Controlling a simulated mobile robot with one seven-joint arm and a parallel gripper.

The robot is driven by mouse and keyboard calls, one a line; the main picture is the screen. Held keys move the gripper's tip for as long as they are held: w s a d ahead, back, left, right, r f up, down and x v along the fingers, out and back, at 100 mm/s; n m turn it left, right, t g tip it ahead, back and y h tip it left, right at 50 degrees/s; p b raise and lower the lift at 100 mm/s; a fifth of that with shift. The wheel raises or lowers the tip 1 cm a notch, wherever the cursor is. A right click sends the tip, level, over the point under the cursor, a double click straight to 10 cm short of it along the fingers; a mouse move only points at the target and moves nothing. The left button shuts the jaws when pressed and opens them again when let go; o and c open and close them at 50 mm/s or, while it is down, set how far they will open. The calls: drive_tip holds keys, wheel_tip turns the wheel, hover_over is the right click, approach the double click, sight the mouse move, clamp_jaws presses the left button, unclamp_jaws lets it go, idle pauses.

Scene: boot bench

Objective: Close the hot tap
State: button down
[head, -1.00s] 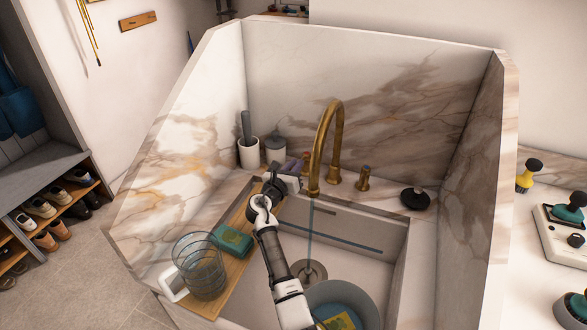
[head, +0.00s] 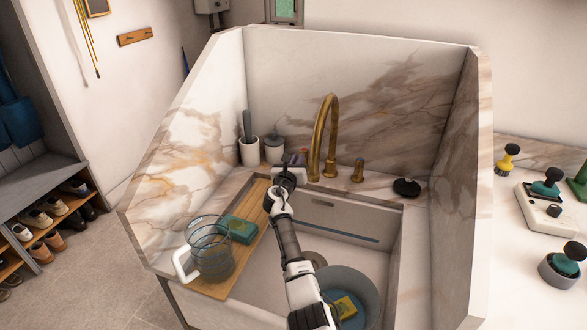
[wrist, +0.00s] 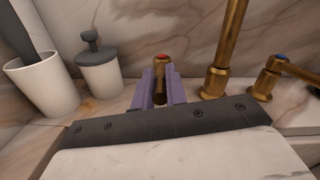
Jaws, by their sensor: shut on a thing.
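The hot tap handle (wrist: 161,66), brass with a red mark on top, stands between the purple fingers of my gripper (wrist: 162,90) in the wrist view. The fingers are shut on it, one on each side. Its lever points toward the wrist camera. In the head view my gripper (head: 303,158) is left of the tall brass spout (head: 316,140), and my arm largely hides the handle. No water stream shows under the spout. The cold tap (head: 357,170) is right of the spout; its blue mark (wrist: 281,57) shows in the wrist view.
A white cup (head: 250,152) and a lidded pot (head: 274,150) stand behind, left of my gripper. A wooden board (head: 217,288) carries a glass jug (head: 211,250) and a green sponge packet (head: 240,229). A grey bowl (head: 366,290) sits in the sink. A dark stopper (head: 406,187) lies right.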

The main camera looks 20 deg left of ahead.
idle(0.4)
drive_tip(key=c, duration=1.4)
unclamp_jaws()
drive_tip(key=shift+c, duration=0.2)
drive_tip(key=shift+s, duration=0.1)
drive_tip(key=shift+s+r+p, duration=0.15)
drive_tip(key=shift+s+p, duration=0.5)
drive_tip(key=shift+p, duration=0.35)
drive_tip(key=s+p, duration=0.3)
drive_tip(key=s, duration=0.9)
drive_tip(key=shift+s+p, duration=0.2)
drive_tip(key=shift+p, duration=0.15)
drive_tip(key=shift+d+f, duration=0.1)
drive_tip(key=shift+f, duration=0.1)
